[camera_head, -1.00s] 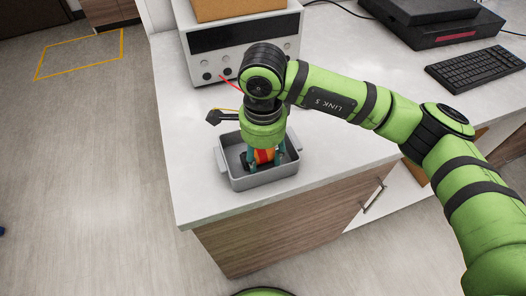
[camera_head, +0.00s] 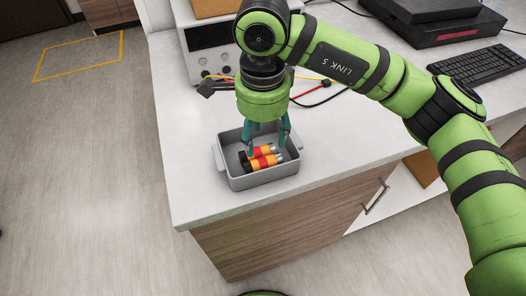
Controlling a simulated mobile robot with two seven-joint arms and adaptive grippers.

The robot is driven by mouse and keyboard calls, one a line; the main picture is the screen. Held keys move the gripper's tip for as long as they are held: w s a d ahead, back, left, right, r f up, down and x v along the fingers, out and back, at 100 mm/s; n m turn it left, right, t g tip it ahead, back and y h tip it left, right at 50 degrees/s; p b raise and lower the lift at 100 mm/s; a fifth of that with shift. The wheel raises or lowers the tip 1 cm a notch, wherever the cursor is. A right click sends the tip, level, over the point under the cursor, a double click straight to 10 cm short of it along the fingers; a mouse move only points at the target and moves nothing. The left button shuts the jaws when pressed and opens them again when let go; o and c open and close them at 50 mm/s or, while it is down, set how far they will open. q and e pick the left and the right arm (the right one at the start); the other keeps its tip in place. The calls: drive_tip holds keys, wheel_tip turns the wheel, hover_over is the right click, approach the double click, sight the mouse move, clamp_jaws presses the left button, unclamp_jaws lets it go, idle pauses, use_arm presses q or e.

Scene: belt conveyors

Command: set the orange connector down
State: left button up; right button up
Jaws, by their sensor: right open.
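A grey open bin (camera_head: 228,166) with side handles stands near the counter's front left corner. Two connectors lie side by side in it, a rear connector (camera_head: 264,151) and a front connector (camera_head: 265,162). Both have orange and red bands and dark ends, and I cannot tell which one is the task's orange connector. My right gripper (camera_head: 268,150) points down over the bin. Its teal fingers are spread apart, one to the left and one to the right of the connectors, with nothing seen held between them. My left gripper does not show.
A grey bench instrument (camera_head: 208,40) with red, yellow and black leads stands behind the bin. A keyboard (camera_head: 476,66) and a black device (camera_head: 440,28) are at the right. The counter (camera_head: 350,130) right of the bin is clear.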

wheel_tip(320, 180, up, 6)
drive_tip(key=b, duration=0.1)
drive_tip(key=shift+r, duration=0.15)
